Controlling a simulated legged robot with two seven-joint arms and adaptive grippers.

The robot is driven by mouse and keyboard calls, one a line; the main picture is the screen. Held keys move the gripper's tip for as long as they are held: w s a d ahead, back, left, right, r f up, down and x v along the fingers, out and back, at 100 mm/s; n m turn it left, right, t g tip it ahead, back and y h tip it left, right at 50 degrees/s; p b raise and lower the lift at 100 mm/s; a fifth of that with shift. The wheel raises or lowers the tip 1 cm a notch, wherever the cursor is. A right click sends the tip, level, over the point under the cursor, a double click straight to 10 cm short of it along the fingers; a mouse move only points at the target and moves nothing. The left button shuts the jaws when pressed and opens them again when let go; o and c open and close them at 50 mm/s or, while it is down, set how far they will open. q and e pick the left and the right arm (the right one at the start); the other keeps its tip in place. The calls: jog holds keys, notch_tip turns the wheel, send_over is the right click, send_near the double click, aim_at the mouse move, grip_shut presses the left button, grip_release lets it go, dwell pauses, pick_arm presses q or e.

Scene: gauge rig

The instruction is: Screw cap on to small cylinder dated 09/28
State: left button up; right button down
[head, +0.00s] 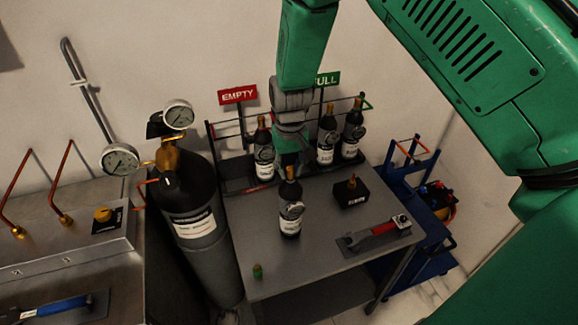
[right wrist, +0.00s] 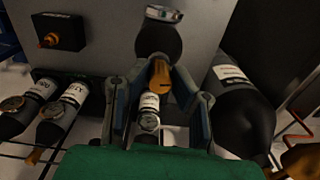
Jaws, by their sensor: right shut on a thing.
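A small dark cylinder (head: 290,215) with a white label, a round gauge and a brass neck is upright at the middle of the grey table (head: 325,260); whether its base touches the table is unclear. My right gripper (head: 290,162) comes from above and is shut on its brass neck. In the right wrist view the fingers (right wrist: 160,85) sit either side of the brass neck (right wrist: 160,73). A small green and brass piece (head: 258,271), perhaps the cap, stands near the table's front left. The label's date is too small to read. My left gripper is not in view.
Behind, a rack holds one small cylinder (head: 264,150) by the EMPTY sign (head: 238,95) and two by the FULL sign (head: 328,79). A black box (head: 351,193) and a red-handled tool (head: 377,232) lie right. A large cylinder (head: 200,225) stands left.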

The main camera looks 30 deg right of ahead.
jog(key=shift+m+p, duration=0.35)
jog(key=shift+m, duration=1.25)
jog(key=m, duration=0.3)
jog(key=shift+m, duration=1.1)
jog(key=m, duration=0.3)
jog(key=shift+m, duration=0.4)
jog(key=shift+a+m, duration=0.1)
jog(key=shift+m, duration=0.6)
